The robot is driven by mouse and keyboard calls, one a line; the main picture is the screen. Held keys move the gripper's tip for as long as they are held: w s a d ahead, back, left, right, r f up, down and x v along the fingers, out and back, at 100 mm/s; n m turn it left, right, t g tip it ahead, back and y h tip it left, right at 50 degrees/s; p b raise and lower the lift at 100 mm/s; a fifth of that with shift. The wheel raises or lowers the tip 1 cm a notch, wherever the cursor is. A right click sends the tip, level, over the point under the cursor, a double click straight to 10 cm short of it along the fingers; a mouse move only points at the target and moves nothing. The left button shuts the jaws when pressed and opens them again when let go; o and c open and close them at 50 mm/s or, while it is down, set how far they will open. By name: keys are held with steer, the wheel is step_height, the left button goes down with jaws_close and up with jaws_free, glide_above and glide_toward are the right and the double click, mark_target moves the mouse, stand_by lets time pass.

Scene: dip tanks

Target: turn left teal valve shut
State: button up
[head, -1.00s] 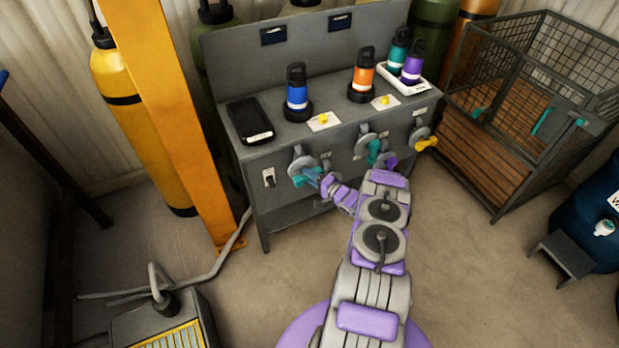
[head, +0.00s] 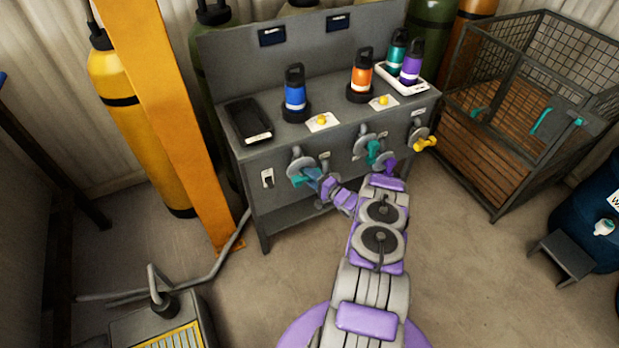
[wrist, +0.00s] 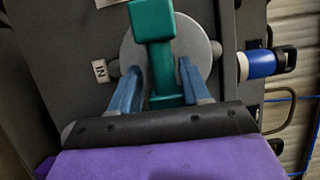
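The left teal valve (head: 299,180) sits on the front panel of the grey bench, with a round grey disc behind its teal handle. In the wrist view the teal handle (wrist: 153,45) fills the upper middle, in front of the grey disc. My gripper (wrist: 157,72) has its two blue fingers apart, one on each side of the handle's lower part. Gaps show between the fingers and the handle. In the head view my gripper (head: 313,176) is at the valve and partly covers it.
Another teal valve (head: 373,151), a purple one (head: 390,166) and a yellow one (head: 425,143) are to the right on the bench. A grey switch (head: 267,178) is to the left. An orange post (head: 175,120) stands left of the bench; a mesh cage (head: 490,160) stands right.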

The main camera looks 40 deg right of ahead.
steer(key=shift+s+r, duration=0.15)
steer(key=shift+s, duration=0.3)
steer(key=s+d+p, duration=0.1)
steer(key=s, duration=0.4)
steer(key=s+d+p, duration=0.1)
steer(key=s+p, duration=0.1)
steer(key=s, duration=0.3)
steer(key=s+p, duration=0.1)
steer(key=s, duration=0.5)
steer(key=shift+s+d+f, duration=0.1)
steer(key=shift+d+f, duration=0.15)
steer(key=shift+d, duration=0.15)
